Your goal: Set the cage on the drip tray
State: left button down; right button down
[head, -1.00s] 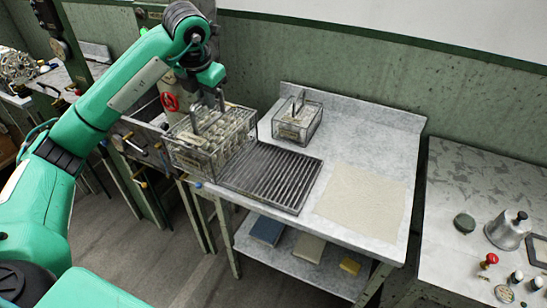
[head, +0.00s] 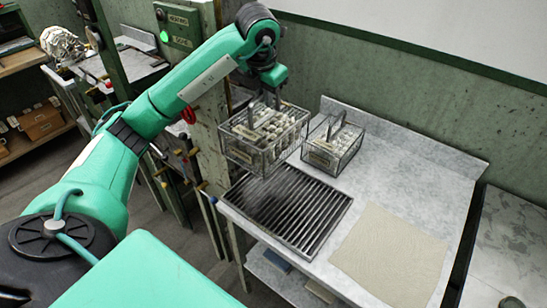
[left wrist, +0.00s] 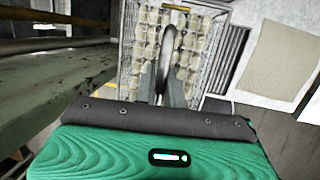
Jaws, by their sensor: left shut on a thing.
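My left gripper (head: 265,102) is shut on the handle of a wire cage (head: 262,148) filled with pale pieces. The cage hangs roughly level, seemingly just above the back left part of the drip tray (head: 318,222), a dark slatted rectangle on the bench. The cage hides the tray's back left corner. My right gripper is not in view.
A second, smaller cage (head: 333,145) stands on the bench just right of the held one. A beige cloth (head: 390,257) lies right of the tray.

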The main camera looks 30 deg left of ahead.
pick_arm(q)
notch_tip(320, 180, down, 13)
jog(key=shift+f+p, duration=0.1)
jog(key=shift+p, duration=1.1)
jog(key=shift+f+p, duration=0.6)
jog(key=shift+f, duration=1.4)
jog(key=c, duration=1.5)
grip_release()
